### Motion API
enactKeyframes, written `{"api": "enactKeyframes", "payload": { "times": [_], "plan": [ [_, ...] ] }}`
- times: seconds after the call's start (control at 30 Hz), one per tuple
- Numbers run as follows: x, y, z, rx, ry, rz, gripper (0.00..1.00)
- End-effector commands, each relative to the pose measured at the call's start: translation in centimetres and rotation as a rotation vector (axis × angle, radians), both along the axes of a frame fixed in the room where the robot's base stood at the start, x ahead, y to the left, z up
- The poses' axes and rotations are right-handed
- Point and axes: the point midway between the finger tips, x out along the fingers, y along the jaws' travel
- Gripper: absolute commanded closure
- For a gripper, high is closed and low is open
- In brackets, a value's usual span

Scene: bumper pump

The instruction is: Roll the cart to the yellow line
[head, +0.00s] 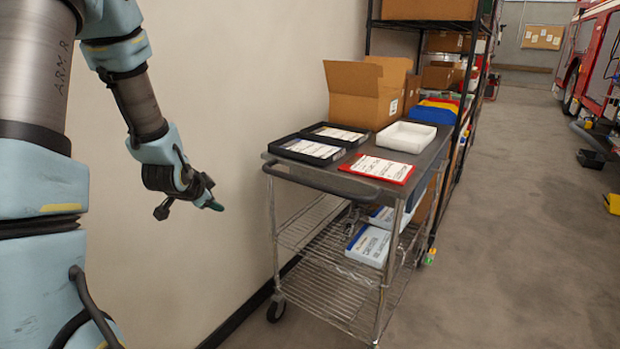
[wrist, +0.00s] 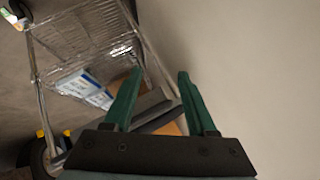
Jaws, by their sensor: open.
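The cart (head: 335,186) is a metal wire-shelf trolley with a dark top and a dark push handle bar along its near edge. It stands beside the wall on casters. My gripper (head: 212,200) is in the air to the left of the cart, apart from the handle. In the wrist view my gripper (wrist: 158,90) shows two green fingers spread apart with nothing held between them. The cart's wire shelves (wrist: 90,45) show beyond the fingers, seen at a tilt. I see no yellow line on the floor in either view.
The cart top carries a cardboard box (head: 365,95), a white tray (head: 406,137), black trays (head: 308,150) and a red-edged sheet (head: 378,168). A black shelf rack (head: 465,100) stands behind. The grey floor (head: 500,230) to the right is open. A red vehicle (head: 600,60) stands far right.

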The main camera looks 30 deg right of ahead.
Motion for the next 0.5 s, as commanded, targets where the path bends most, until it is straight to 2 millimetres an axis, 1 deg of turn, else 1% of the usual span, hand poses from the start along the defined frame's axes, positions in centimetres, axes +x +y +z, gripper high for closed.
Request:
{"api": "enactKeyframes", "payload": {
  "times": [0.03, 0.07, 0.1, 0.17, 0.2, 0.23, 0.3, 0.4, 0.5],
  "plan": [
    [0.9, -3.0, -1.2, 0.007, -0.09, -0.12, 0.43],
    [1.3, -4.7, -1.5, 0.01, -0.158, -0.192, 0.43],
    [1.7, -7.1, -1.8, 0.01, -0.25, -0.282, 0.43],
    [1.8, -10.4, -2.3, 0.005, -0.394, -0.403, 0.43],
    [1.6, -12.5, -2.6, -0.002, -0.489, -0.475, 0.43],
    [1.3, -13.9, -2.8, -0.008, -0.561, -0.521, 0.43],
    [0.3, -16.7, -3.1, -0.026, -0.72, -0.607, 0.43],
    [-1.5, -19.4, -3.4, -0.054, -0.918, -0.678, 0.43],
    [-3.1, -20.9, -3.4, -0.077, -1.065, -0.704, 0.43]
  ]
}}
